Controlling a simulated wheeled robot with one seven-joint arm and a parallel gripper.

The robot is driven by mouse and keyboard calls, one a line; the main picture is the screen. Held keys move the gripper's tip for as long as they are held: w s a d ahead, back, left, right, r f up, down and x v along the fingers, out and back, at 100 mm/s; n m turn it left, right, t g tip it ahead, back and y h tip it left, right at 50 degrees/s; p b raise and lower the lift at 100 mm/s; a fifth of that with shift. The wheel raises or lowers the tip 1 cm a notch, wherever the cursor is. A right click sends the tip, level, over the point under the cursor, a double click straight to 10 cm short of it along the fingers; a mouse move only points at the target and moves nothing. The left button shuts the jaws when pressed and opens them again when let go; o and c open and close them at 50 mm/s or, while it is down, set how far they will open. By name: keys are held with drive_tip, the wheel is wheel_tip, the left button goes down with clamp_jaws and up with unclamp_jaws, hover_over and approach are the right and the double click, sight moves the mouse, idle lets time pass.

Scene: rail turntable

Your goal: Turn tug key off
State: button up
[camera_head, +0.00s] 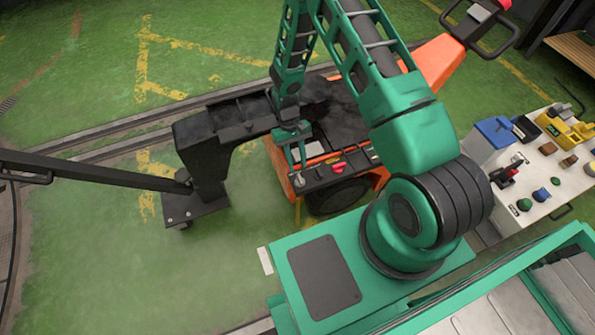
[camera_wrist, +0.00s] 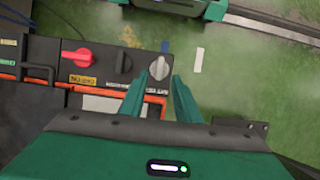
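The orange tug (camera_head: 437,62) has a black control panel (camera_head: 320,176) on its near edge. In the wrist view the panel carries a red switch (camera_wrist: 79,57) at left, a black knob (camera_wrist: 122,62) in the middle and a silver-grey key-like knob (camera_wrist: 158,68) at the right end. The grey knob also shows in the head view (camera_head: 299,181). My gripper (camera_wrist: 160,76) is open, its two green fingers apart, with the grey knob's face in line with the gap between the tips. Whether the fingers touch it I cannot tell. The head view shows my gripper (camera_head: 297,165) above the panel.
A black post with a bar (camera_head: 205,150) stands left of the tug. A white workbench (camera_head: 530,200) with tools and a blue box (camera_head: 492,131) is at right. Rails (camera_head: 120,125) cross the green floor, which is mostly clear.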

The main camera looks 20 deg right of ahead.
drive_tip(key=shift+v, duration=2.5)
drive_tip(key=s+d+r+m+t, duration=0.1)
drive_tip(key=s+d+r, duration=0.1)
drive_tip(key=d+r, duration=0.5)
drive_tip(key=s+d+r+m, duration=0.1)
drive_tip(key=s+d+r, duration=0.1)
drive_tip(key=r, duration=1)
drive_tip(key=s+d+r+m+t, duration=0.1)
drive_tip(key=s+d+r, duration=0.1)
drive_tip(key=d+r, duration=0.5)
drive_tip(key=s+r+m+t, duration=0.1)
drive_tip(key=s+r, duration=0.6)
drive_tip(key=s, duration=0.4)
drive_tip(key=s+d+r+m+t, duration=0.1)
drive_tip(key=s+r+m, duration=0.1)
drive_tip(key=s+r, duration=0.6)
drive_tip(key=s, duration=0.3)
drive_tip(key=shift+s+r+m, duration=0.25)
drive_tip(key=shift+s+m, duration=0.05)
